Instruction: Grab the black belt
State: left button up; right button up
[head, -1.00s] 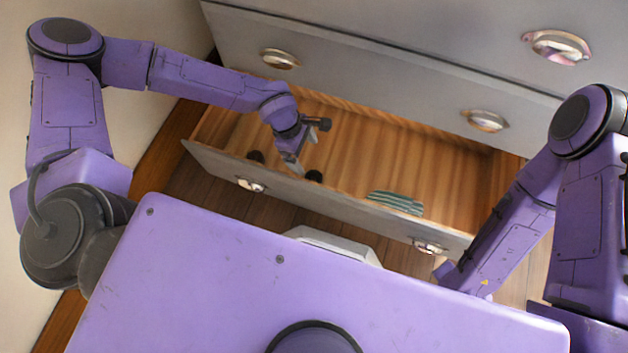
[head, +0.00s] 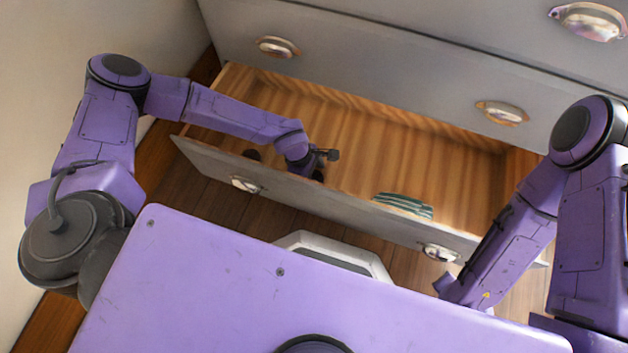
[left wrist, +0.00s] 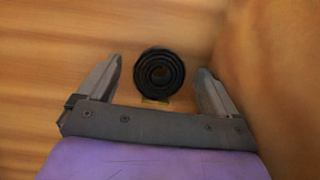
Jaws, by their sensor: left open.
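The black belt is coiled into a tight roll (left wrist: 159,75) on the drawer floor in the left wrist view. It sits between and just beyond the fingertips of my left gripper (left wrist: 160,66), which is open, with a gap on each side. In the head view my left gripper (head: 312,166) reaches down into the open drawer behind its front panel. A dark bit of a roll (head: 319,175) shows beside it, mostly hidden.
The open wooden drawer (head: 400,150) has a grey front panel (head: 320,205) close to my left gripper. Another dark roll (head: 252,155) lies to the left inside. A green striped folded cloth (head: 403,206) lies to the right. The drawer's middle is bare.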

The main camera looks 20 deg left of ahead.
pick_arm(q)
jog(key=shift+c, duration=0.3)
jog(key=c, duration=1.2)
